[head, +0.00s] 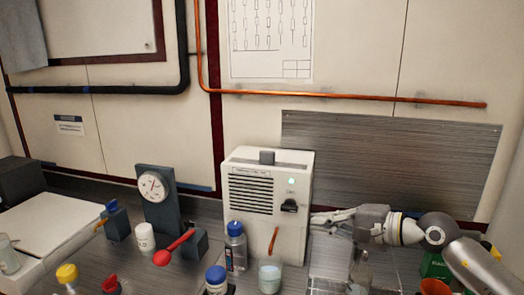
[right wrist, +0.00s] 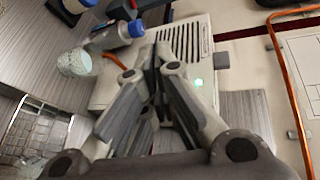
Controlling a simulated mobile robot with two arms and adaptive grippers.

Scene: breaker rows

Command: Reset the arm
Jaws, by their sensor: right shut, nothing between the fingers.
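My right arm comes in from the right in the head view. Its gripper (head: 318,217) is shut and empty, with the fingertips by the right front edge of a white vented box (head: 265,218). The box has a lit green light (head: 291,181) and a black switch (head: 289,205) on its front; the fingertips are just right of and below the switch. I cannot tell if they touch the box. In the right wrist view the shut fingers (right wrist: 155,80) cover part of the box, whose green light (right wrist: 197,83) still shows. My left gripper is not in view.
A blue-capped bottle (head: 236,246), a jar (head: 270,277) and an orange strip (head: 274,242) are at the box's front. A dial gauge (head: 153,187) and a red scoop-like piece (head: 174,248) stand left. A metal panel (head: 390,155) is behind my arm. A green item (head: 434,267) lies right.

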